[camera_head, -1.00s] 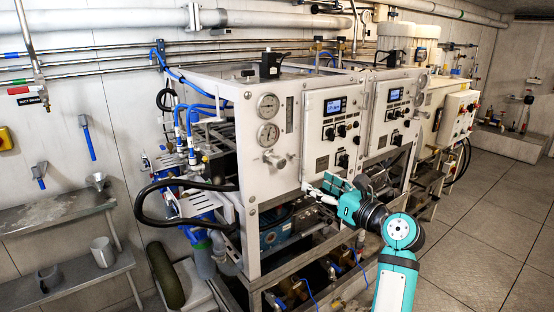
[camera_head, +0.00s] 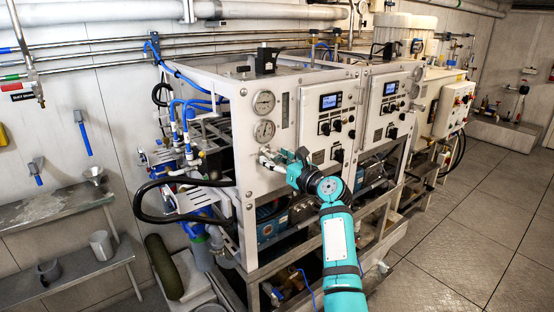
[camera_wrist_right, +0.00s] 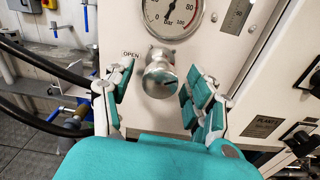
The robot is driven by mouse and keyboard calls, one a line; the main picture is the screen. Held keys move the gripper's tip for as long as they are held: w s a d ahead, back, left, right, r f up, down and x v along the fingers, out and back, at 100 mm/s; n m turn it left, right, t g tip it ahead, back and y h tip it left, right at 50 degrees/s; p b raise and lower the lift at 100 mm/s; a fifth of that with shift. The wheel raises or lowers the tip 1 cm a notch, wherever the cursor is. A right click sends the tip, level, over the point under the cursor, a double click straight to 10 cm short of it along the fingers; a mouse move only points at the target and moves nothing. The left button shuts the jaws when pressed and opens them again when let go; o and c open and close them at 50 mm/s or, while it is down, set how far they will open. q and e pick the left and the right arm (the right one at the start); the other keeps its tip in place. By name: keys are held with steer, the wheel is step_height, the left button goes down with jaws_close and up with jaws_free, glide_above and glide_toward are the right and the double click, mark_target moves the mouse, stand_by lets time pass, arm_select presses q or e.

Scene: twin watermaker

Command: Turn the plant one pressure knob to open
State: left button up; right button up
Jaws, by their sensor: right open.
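The silver pressure knob (camera_wrist_right: 160,76) sits on the white front panel below a round gauge (camera_wrist_right: 172,14) in the right wrist view. The word OPEN is printed to its upper left. A dark mark shows on the right side of its face. My right gripper (camera_wrist_right: 158,92) is open, with one finger to the left and one to the right of the knob; I cannot tell whether either touches it. My left gripper is not in view.
Plant one's control panel with its display (camera_head: 331,101) is right of the knob. A thick black hose (camera_head: 146,206) loops out at the left of the frame. Metal shelves (camera_head: 60,212) stand at the left wall. The tiled floor (camera_head: 455,235) on the right is clear.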

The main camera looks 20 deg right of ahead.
jaws_close()
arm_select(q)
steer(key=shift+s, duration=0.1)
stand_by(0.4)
